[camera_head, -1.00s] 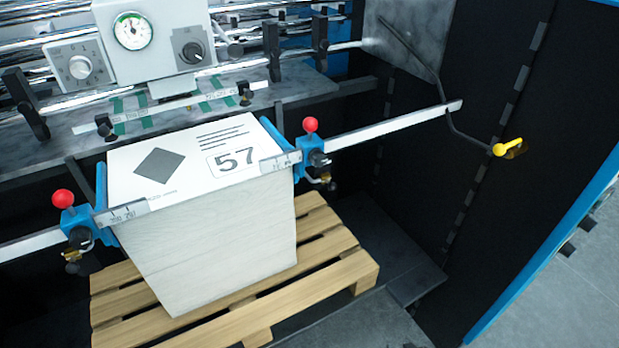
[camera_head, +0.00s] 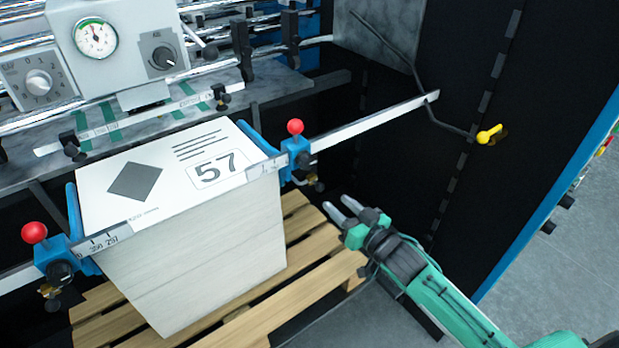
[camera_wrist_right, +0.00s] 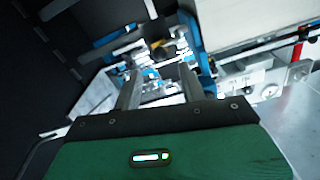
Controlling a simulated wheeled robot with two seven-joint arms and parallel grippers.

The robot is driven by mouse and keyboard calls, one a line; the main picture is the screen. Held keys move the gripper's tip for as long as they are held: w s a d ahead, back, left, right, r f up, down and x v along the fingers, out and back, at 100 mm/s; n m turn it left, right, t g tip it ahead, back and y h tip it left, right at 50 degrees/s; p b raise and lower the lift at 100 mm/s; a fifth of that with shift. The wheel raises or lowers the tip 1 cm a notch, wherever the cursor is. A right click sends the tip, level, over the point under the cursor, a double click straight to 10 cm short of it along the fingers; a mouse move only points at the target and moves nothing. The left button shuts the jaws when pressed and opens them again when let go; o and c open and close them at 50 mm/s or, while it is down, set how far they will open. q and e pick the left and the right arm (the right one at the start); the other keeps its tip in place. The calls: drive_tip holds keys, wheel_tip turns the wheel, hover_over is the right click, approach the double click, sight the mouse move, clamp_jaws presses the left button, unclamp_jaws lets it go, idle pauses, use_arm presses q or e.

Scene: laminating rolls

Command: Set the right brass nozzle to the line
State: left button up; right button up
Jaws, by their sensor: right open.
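The right brass nozzle (camera_head: 318,186) is small and hangs below the right blue clamp (camera_head: 296,160), which has a red ball knob on top. Its mark or line is too small to make out. In the right wrist view a brass-coloured part (camera_wrist_right: 160,48) shows beyond the fingers, partly dark and blurred. My right gripper (camera_head: 337,207) is open and empty, below and to the right of the nozzle, apart from it. Its two fingers also show in the right wrist view (camera_wrist_right: 160,80). My left gripper is not in view.
A paper stack marked 57 (camera_head: 225,235) stands on a wooden pallet (camera_head: 325,262). A metal scale bar (camera_head: 375,119) runs across above the gripper. A left clamp (camera_head: 52,255) carries another red knob. A yellow-handled bent rod (camera_head: 488,134) is at the right.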

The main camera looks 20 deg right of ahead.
sight(312, 183)
drive_tip(key=p+x, duration=0.2)
drive_tip(key=x, duration=1)
drive_tip(key=shift+f+p, duration=0.1)
drive_tip(key=shift+p, duration=0.25)
clamp_jaws()
